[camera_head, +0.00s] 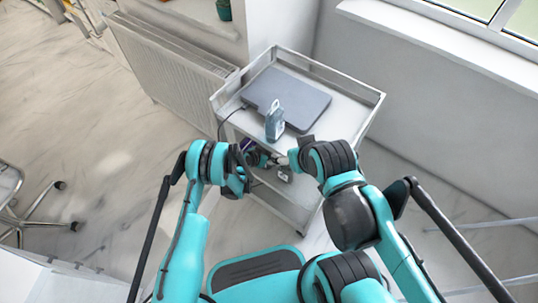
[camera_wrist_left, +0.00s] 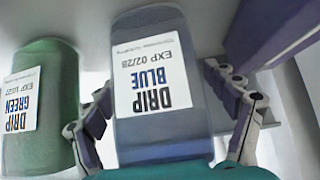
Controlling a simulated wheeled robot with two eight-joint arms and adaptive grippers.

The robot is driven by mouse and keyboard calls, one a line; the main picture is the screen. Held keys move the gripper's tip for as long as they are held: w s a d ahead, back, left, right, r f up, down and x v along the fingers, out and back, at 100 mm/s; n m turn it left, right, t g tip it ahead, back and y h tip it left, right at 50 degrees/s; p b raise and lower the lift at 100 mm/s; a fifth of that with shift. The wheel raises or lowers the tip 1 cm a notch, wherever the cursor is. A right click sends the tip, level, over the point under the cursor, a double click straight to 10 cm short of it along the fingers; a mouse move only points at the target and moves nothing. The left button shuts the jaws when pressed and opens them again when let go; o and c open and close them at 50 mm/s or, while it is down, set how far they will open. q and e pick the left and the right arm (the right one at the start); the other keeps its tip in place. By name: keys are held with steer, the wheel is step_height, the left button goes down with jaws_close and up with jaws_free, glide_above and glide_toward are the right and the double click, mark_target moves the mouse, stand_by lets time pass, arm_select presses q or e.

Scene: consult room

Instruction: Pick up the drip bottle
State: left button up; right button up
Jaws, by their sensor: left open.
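In the left wrist view, a blue bottle (camera_wrist_left: 160,115) labelled "DRIP BLUE, EXP 02/28" stands between the two fingers of my open left gripper (camera_wrist_left: 160,80); the label reads upside down. A green bottle (camera_wrist_left: 38,80) labelled "DRIP GREEN, EXP 10/27" is just left of the fingers. My left gripper (camera_head: 258,156) is low at the trolley's front, partly hidden. My right gripper (camera_head: 283,160) is close beside it; its jaws are unclear.
The metal trolley (camera_head: 345,112) has raised rails and carries a flat grey slab (camera_head: 290,92) with a black cable (camera_head: 228,117). A radiator (camera_head: 170,75) stands at the left, walls behind and right. A wheeled chair (camera_head: 30,210) is at far left. Open floor (camera_head: 110,150) lies left.

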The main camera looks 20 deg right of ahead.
arm_select(q)
steer(key=shift+s+a+r, duration=0.1)
steer(key=shift+a+r, duration=0.05)
steer(key=shift+s+a+r, duration=0.1)
steer(key=shift+c, duration=1.3)
steer(key=c, duration=1.3)
steer(key=shift+r, duration=0.1)
steer(key=shift+c, duration=0.2)
